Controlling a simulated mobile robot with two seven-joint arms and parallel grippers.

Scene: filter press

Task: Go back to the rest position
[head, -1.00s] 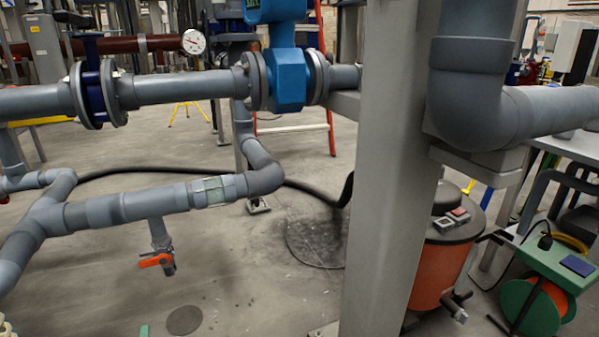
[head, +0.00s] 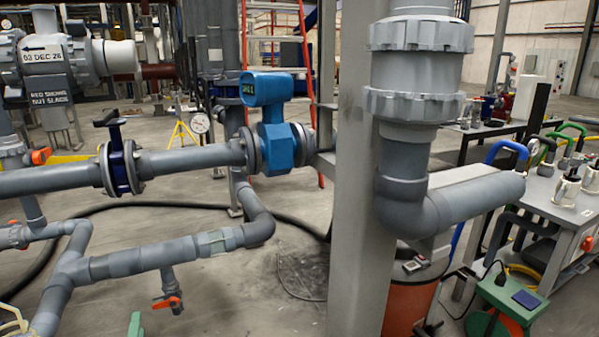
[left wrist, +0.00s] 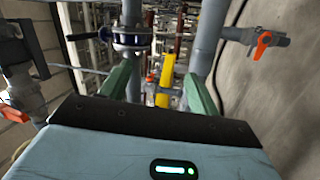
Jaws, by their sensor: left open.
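My left gripper (left wrist: 158,76) shows in the left wrist view with its two green fingers spread apart. Nothing is held between them; pipes and a yellow part show beyond. In the head view only a green tip of my left gripper (head: 135,325) shows at the bottom edge, below the lower grey pipe. The rest of that gripper is out of the frame. My right gripper is in neither view.
A grey pipe with a blue flow meter (head: 278,145) crosses ahead. A lower pipe (head: 150,258) carries an orange-handled valve (head: 168,302). A grey post (head: 358,230) and large elbow pipe (head: 405,205) stand right of centre. A bench (head: 545,190) is at right.

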